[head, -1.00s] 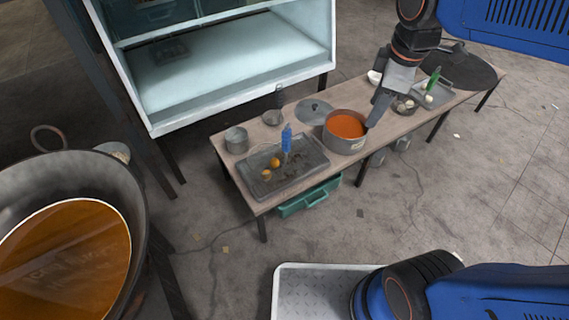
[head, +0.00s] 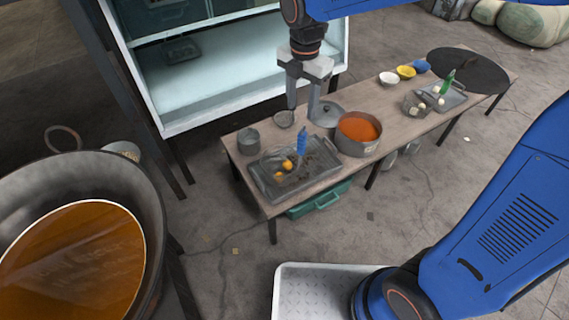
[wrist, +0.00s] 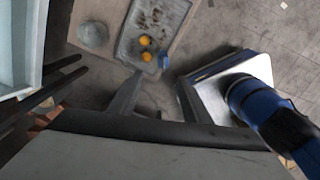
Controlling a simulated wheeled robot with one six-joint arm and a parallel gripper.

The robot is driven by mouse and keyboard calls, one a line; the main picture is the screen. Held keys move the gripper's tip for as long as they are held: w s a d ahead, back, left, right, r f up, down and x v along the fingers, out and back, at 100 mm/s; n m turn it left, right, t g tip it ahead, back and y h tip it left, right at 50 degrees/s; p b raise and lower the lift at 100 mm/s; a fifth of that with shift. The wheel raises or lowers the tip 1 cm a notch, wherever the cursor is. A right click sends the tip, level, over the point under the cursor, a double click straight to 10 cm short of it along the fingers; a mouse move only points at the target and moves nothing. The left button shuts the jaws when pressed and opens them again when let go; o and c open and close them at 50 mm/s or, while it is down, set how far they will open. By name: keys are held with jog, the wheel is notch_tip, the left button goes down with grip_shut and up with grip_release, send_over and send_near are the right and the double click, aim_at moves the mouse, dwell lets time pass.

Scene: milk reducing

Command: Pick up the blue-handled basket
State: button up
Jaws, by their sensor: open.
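The blue handle (head: 301,143) of the basket stands upright over the dark tray (head: 262,186) at the left end of the low table. The basket's body is hard to make out against the tray. My gripper (head: 302,114) is open and empty, its fingers pointing down, and appears above the blue handle. In the wrist view, the blue handle (wrist: 163,62) shows just beyond and between my fingertips (wrist: 158,82), apart from them. Two orange round items (wrist: 146,48) lie on the tray beside the handle.
A pot of orange liquid (head: 358,132) stands right of the tray, with a lid (head: 325,114) behind it. A grey pot (head: 248,141) stands at the left. A green-handled basket (head: 440,93) is farther right. A large vat (head: 75,235) fills the left foreground.

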aim_at(301, 126)
notch_tip(301, 126, down, 8)
jog(key=shift+d, duration=0.1)
jog(key=shift+d+f, duration=0.15)
jog(key=shift+f, duration=1.3)
jog(key=shift+d+f, duration=0.15)
jog(key=shift+f, duration=1.25)
grip_shut()
